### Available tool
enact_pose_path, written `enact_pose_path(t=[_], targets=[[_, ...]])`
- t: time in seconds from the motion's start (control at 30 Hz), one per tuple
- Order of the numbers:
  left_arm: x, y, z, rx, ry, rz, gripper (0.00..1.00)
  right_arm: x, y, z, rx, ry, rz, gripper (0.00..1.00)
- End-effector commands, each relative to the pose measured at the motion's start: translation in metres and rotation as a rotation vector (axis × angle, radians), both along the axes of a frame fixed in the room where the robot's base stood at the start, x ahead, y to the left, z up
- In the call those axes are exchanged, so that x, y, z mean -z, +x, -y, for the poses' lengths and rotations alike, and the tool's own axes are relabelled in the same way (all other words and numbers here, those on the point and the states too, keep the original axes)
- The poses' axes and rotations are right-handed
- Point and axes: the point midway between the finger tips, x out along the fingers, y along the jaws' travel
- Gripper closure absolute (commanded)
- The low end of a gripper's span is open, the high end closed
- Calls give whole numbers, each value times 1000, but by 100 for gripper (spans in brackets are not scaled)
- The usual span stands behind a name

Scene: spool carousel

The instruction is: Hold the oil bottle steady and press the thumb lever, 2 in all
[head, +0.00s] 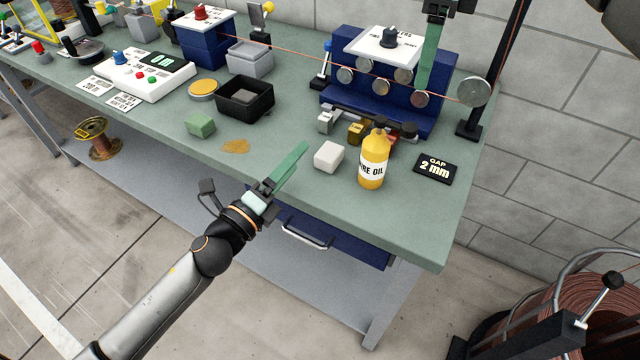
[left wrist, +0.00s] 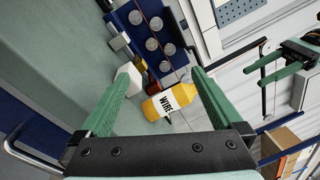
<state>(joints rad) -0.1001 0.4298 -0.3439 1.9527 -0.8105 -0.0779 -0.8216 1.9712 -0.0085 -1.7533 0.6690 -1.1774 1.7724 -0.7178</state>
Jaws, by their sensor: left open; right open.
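The yellow oil bottle (head: 372,172) stands upright near the front edge of the bench. Its label reads "WIRE OIL", partly turned away. In the left wrist view the bottle (left wrist: 182,96) shows beyond and between my spread fingers, untouched. I cannot clearly make out a thumb lever on its dark yellow top. My left gripper (head: 292,165) is at the bench's front edge, left of the bottle, open and empty. My right gripper (head: 430,55) hangs in front of the blue roller unit, above and right of the bottle; it also shows in the left wrist view (left wrist: 285,65).
A white block (head: 329,157) stands just left of the bottle. A blue roller unit (head: 436,118) with a taut copper wire is behind it. A black "GAP 2 mm" card (head: 436,169) lies to the right. A green block (head: 200,125) and black bin (head: 245,97) are further left.

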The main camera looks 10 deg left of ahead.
Motion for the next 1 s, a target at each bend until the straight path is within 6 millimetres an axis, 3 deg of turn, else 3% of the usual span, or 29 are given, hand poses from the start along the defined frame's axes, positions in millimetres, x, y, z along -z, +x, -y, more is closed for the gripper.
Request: enact_pose_path(t=[0.2,0.4,0.67,1.0], targets=[[6,-6,37,162,535,270,0,0,0,0,0,0,0,50],[18,-14,54,261,868,475,0,0,0,0,0,0,0,50],[25,-16,62,303,1010,576,0,0,0,0,0,0,0,50],[23,18,96,302,1008,578,0,0,0,0,0,0,0,50]])
